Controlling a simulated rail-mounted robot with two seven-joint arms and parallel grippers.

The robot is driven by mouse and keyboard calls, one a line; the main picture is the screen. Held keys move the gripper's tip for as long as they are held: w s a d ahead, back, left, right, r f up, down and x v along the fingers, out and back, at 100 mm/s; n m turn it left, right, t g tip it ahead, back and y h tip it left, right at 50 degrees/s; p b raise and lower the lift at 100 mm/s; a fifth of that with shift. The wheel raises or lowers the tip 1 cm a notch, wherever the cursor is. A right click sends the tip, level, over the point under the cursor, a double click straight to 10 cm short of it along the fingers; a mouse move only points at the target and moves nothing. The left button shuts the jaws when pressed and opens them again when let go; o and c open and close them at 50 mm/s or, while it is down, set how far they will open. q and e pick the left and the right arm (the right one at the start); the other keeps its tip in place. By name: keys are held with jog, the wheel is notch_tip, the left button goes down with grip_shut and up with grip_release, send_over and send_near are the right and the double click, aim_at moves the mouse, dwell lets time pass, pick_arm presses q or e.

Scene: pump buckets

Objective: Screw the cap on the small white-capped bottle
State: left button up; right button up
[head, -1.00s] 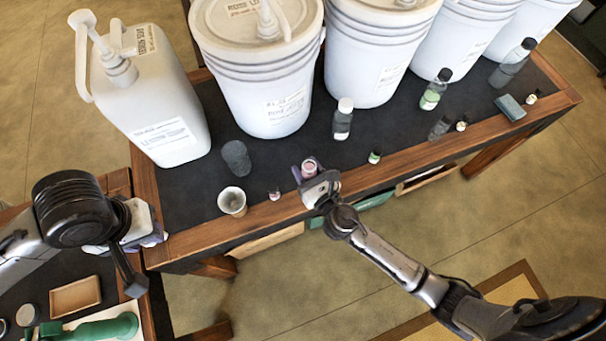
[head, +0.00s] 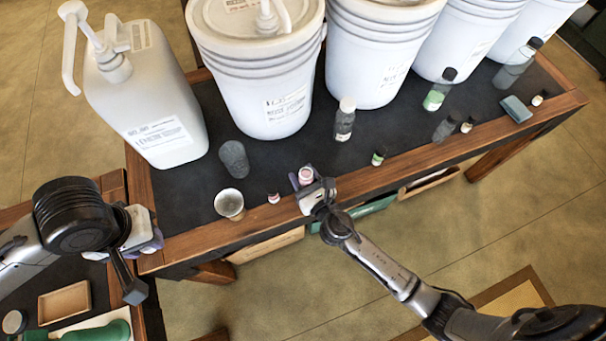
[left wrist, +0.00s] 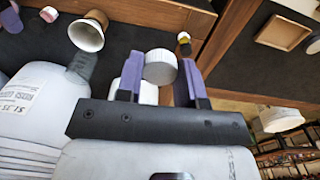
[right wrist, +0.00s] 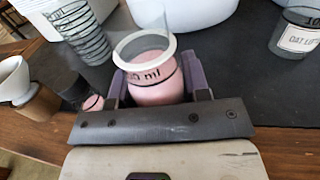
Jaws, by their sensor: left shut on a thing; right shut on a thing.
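The small bottle (right wrist: 155,85) with pink contents and "ml" lettering is between the purple fingers of my right gripper (right wrist: 160,85), shut on it. A pale ring shows at its top. In the head view the bottle (head: 306,175) is near the bench's front edge with my right gripper (head: 308,184) around it. A ribbed white cap (left wrist: 160,67) is between the purple fingers of my left gripper (left wrist: 163,80), shut on it.
Large buckets (head: 262,90) and a jug (head: 148,100) line the back.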

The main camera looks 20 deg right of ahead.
jog(key=o, duration=1)
jog(key=shift+f, duration=0.1)
jog(key=shift+c, duration=0.2)
